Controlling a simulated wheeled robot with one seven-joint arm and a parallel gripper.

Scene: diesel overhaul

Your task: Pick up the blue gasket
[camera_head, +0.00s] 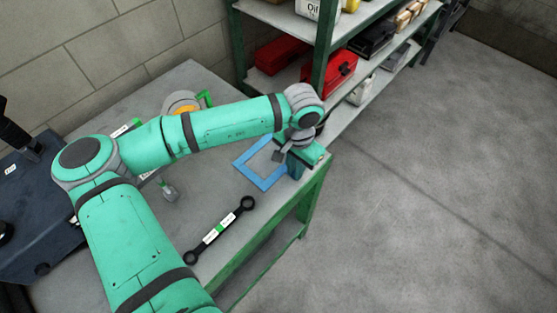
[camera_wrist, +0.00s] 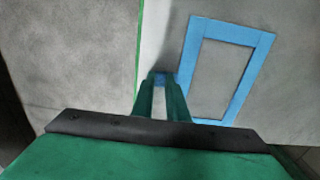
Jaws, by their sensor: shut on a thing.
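The blue gasket (camera_head: 249,178) is a flat rectangular frame at the right end of the grey workbench, by its edge. In the wrist view the gasket (camera_wrist: 232,30) shows to the right of the fingers, its middle open with grey surface behind. My gripper (camera_head: 296,168) points down at the gasket's right side. In the wrist view my gripper (camera_wrist: 160,80) is shut on a small blue piece between the fingertips, which looks like part of the gasket. The join to the frame is hidden. I cannot tell whether the gasket is clear of the bench.
A black double-ended wrench-like tool (camera_head: 219,230) lies near the front edge of the workbench (camera_head: 200,82). A small grey part (camera_head: 169,191) and an orange-and-grey round part (camera_head: 182,103) are farther left. A green-framed shelf with red boxes (camera_head: 330,74) stands behind. Open floor is at right.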

